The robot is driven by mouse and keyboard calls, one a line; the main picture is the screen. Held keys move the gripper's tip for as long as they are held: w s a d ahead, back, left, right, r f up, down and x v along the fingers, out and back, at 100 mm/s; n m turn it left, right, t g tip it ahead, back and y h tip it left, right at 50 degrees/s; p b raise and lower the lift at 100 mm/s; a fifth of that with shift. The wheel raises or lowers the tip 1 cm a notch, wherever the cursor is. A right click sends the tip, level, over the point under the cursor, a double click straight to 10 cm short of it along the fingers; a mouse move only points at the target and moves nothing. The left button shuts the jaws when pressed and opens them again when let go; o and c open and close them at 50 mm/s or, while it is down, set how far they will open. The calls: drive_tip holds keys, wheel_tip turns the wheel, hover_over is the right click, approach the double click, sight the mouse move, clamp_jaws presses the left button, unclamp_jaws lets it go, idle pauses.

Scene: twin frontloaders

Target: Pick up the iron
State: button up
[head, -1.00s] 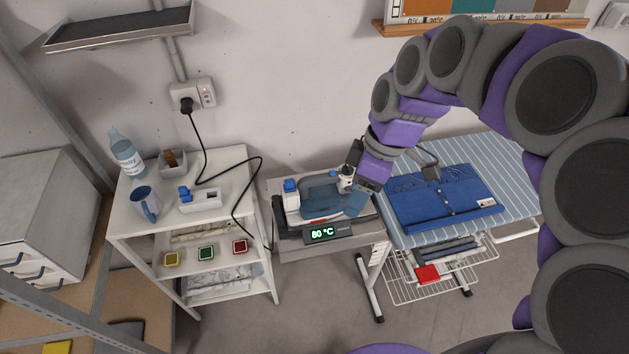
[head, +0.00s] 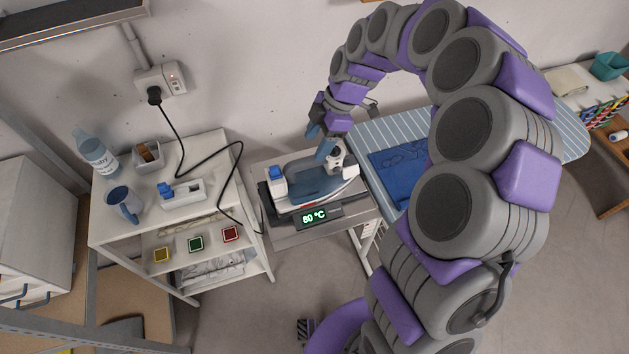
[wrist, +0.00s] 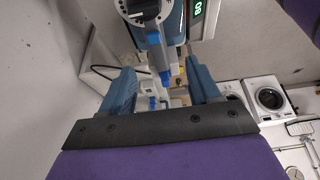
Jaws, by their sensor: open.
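The iron (head: 312,181) is blue and white and rests on a grey stand with a lit green "80 °C" display (head: 314,216) at the end of the ironing board. My gripper (head: 322,139) is just above and behind the iron's right end in the head view. In the wrist view the two blue fingers of my gripper (wrist: 160,92) are spread apart, with part of the iron (wrist: 152,32) between and beyond them. Nothing is held. I cannot tell whether a finger touches the iron.
A white shelf cart (head: 210,145) left of the stand carries a bottle (head: 98,157), a blue mug (head: 124,205) and a white holder (head: 184,196). A black cord runs from the wall outlet (head: 162,82). The striped ironing board (head: 388,130) with blue folded cloth (head: 392,170) is right, partly behind my arm.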

sight(304, 160)
drive_tip(key=x, duration=0.4)
drive_tip(key=shift+a, duration=0.25)
drive_tip(key=shift+s+a+f+b, duration=0.1)
drive_tip(key=shift+a+f+b, duration=0.2)
drive_tip(key=shift+a, duration=0.1)
drive_tip(key=shift+d+b+x, duration=0.2)
drive_tip(key=shift+b+x, duration=0.35)
drive_tip(key=shift+x, duration=1.75)
drive_tip(key=shift+f, duration=0.1)
drive_tip(key=shift+a, duration=0.15)
drive_tip(key=shift+c, duration=0.2)
drive_tip(key=shift+a, duration=0.1)
drive_tip(key=c, duration=0.3)
clamp_jaws()
